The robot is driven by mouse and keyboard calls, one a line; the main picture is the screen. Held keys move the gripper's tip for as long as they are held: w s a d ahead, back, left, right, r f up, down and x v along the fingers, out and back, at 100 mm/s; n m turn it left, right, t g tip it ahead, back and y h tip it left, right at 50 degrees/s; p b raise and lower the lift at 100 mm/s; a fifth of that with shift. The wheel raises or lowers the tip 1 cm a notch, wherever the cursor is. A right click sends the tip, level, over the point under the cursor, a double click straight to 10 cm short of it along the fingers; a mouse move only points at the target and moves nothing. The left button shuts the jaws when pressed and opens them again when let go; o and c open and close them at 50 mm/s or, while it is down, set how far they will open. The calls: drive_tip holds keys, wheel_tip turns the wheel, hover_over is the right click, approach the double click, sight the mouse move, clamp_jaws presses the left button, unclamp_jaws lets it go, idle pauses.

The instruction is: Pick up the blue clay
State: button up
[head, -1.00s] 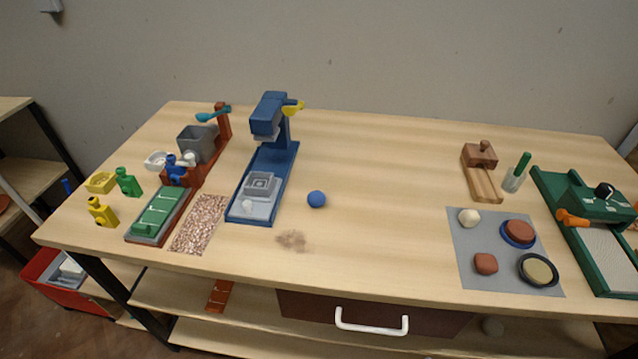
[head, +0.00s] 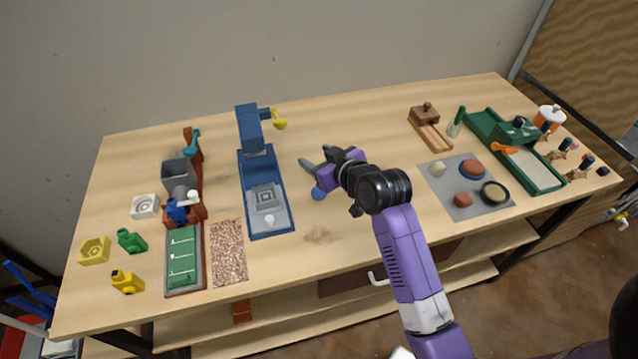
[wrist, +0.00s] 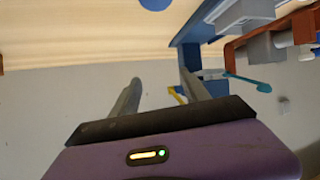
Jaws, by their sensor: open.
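The blue clay (head: 318,193) is a small ball on the wooden table, right of the blue press. My gripper (head: 316,160) is open and empty, with its grey fingers above the table close to the ball and pointing towards the back left. The ball looks just below and in front of the fingers in the head view and is not between them. In the wrist view, part of the blue clay (wrist: 156,4) shows at the top edge, apart from the open gripper (wrist: 160,82).
The blue press (head: 268,195) stands left of the ball, with a speckled mat (head: 229,252) beyond. A grey mat (head: 436,182) holding several clay pieces lies to the right. A brown smudge (head: 318,235) marks the table in front. The back middle is clear.

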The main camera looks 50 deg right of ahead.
drive_tip(key=w+d+r+n+g+y+p, duration=0.1)
drive_tip(key=w+d+n+g+y, duration=0.1)
drive_tip(key=d+g, duration=0.15)
drive_tip(key=n+g+y, duration=0.4)
drive_tip(key=n+g, duration=0.1)
approach(317, 196)
drive_tip(key=shift+s+f+b, duration=0.15)
drive_tip(key=shift+f+b, duration=0.05)
drive_tip(key=shift+b, duration=0.25)
drive_tip(key=b+x, duration=0.6)
drive_tip(key=c, duration=0.5)
drive_tip(key=shift+c, duration=0.3)
